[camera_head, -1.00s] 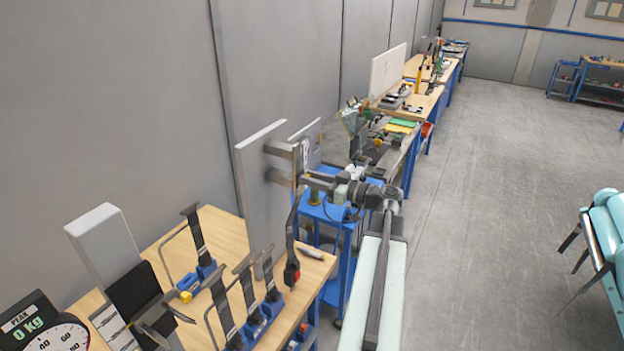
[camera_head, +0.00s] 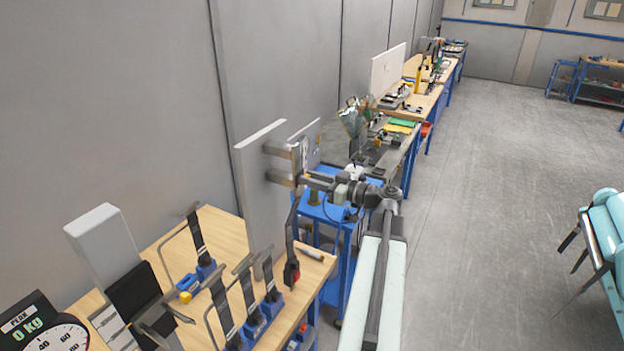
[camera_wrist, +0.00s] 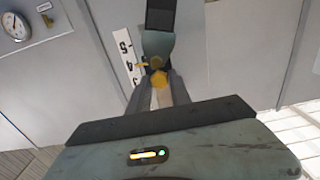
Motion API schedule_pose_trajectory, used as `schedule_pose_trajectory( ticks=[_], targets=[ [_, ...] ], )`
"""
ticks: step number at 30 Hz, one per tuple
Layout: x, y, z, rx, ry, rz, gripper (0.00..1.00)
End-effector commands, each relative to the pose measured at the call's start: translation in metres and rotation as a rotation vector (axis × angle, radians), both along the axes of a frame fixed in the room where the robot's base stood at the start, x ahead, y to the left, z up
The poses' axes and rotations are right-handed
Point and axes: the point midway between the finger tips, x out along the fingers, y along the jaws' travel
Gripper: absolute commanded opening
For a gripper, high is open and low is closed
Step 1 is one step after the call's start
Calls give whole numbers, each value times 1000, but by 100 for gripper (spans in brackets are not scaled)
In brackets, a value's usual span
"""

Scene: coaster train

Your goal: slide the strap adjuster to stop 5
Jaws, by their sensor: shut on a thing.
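In the wrist view, the strap adjuster (camera_wrist: 157,44) is a grey-green block under a dark strap (camera_wrist: 160,14). It has a yellow pointer on its left and yellow round parts below. My gripper (camera_wrist: 160,88) is shut on the adjuster's lower part, with a finger on each side. A white stop scale (camera_wrist: 128,57) stands beside it on the left. The pointer lies beside the 4, with the 5 above it. In the head view, my gripper (camera_head: 304,180) is at the upright panel's bracket; the adjuster is too small to make out there.
A wooden bench (camera_head: 236,228) at lower left holds several buckle stands and a dial gauge (camera_head: 45,330). A pale upright panel (camera_head: 262,190) stands behind my gripper. A blue cart (camera_head: 345,240) is beside the bench. Open grey floor lies to the right.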

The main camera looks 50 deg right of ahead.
Motion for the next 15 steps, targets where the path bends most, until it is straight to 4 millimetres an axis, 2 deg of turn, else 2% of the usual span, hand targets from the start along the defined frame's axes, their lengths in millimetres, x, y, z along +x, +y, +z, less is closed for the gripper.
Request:
schedule_pose_trajectory(
  ticks=[9, 15],
  targets=[
    [0, 0, -1, 0, -1, -1, 0],
    [0, 0, -25, 0, 0, 0, 0]
  ],
)
